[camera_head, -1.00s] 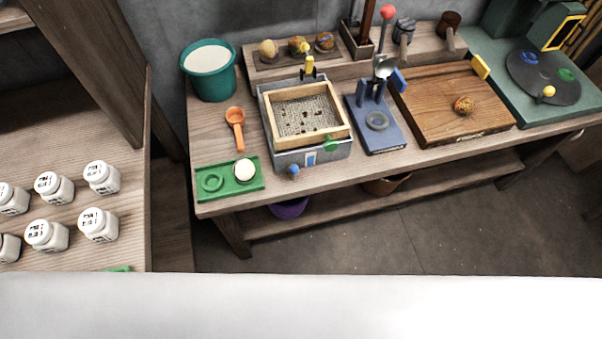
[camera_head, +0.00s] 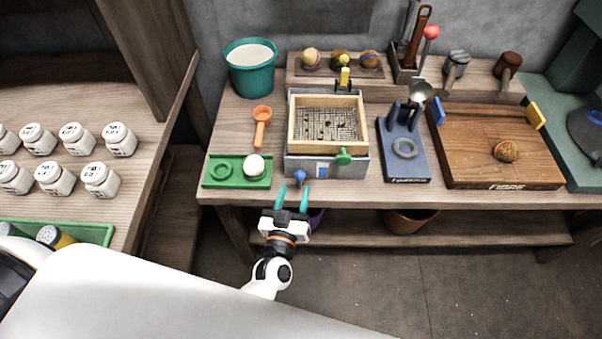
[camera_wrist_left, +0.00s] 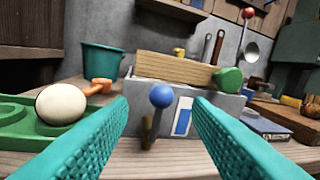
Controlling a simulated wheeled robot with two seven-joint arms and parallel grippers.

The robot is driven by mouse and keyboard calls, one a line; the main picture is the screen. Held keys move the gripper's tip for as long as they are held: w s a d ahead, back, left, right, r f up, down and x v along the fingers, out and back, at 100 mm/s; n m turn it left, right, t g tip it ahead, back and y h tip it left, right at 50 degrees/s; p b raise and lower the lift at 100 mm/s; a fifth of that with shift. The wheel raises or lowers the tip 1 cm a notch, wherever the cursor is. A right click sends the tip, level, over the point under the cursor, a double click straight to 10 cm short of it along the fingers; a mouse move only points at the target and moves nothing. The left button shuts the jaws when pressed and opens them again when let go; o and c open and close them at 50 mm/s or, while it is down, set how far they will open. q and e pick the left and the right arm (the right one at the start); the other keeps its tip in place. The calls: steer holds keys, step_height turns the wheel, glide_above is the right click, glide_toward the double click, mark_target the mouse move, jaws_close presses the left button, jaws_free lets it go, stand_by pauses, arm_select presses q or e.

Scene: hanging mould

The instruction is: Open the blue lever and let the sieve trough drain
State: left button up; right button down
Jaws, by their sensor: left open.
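The blue lever (camera_head: 299,176) is a blue ball on a short stem at the front of the grey trough (camera_head: 350,166). In the left wrist view the blue lever (camera_wrist_left: 161,96) stands between my finger pads, beyond their tips. A wooden-framed sieve (camera_head: 327,147) with dark bits on its mesh sits on the trough. A green knob (camera_head: 343,158) is at the trough's front right. My left gripper (camera_head: 292,190) is open and empty, just in front of the lever; its teal fingers (camera_wrist_left: 160,110) spread either side. Water inside the trough is hidden. My right gripper is not in view.
A green tray (camera_head: 238,182) with a white ball (camera_head: 254,165) lies left of the trough. An orange scoop (camera_head: 262,127) and teal bucket (camera_head: 251,80) stand behind it. A blue press stand (camera_head: 404,171) and wooden board (camera_head: 478,177) are to the right.

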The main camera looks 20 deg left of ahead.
mark_target(299, 179)
arm_select(q)
steer(key=w, duration=0.6)
steer(key=shift+w+a, duration=0.2)
steer(key=shift+w, duration=0.1)
jaws_close()
